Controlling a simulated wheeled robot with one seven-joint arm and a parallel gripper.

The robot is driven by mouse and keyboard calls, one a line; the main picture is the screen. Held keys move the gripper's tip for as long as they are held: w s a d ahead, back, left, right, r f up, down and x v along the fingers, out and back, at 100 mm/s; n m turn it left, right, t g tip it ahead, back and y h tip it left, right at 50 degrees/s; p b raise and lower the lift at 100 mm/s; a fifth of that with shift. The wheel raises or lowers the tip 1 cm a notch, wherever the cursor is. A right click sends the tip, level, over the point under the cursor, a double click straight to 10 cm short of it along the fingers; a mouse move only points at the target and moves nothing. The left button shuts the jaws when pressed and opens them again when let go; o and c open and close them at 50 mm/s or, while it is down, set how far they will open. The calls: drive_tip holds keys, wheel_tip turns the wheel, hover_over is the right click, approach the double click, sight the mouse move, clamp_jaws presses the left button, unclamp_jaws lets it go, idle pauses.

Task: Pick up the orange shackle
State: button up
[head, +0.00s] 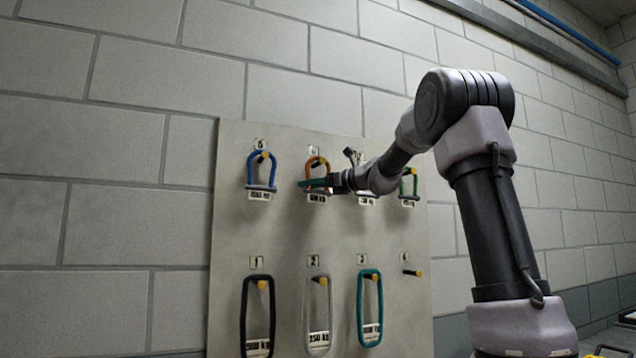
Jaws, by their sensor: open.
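The orange shackle (308,167) hangs on a yellow-tipped peg in the upper row of the pegboard, at the place marked 6. My gripper (309,183) is at its lower part, reaching in from the right. Its dark, teal-looking fingers cross in front of the shackle's lower end and hide part of it. The jaws are open. I cannot tell whether the fingers touch the shackle or stand either side of it.
On the grey board (232,225), a blue shackle (251,170) hangs left of the orange one and a green shackle (415,188) to the right. Below hang a black loop (243,310), a grey loop (307,310) and a teal loop (360,305). Peg 4 (412,272) is empty.

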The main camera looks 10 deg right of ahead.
drive_tip(key=shift+w+a, duration=0.45)
drive_tip(key=shift+a, duration=0.05)
clamp_jaws()
idle(1.1)
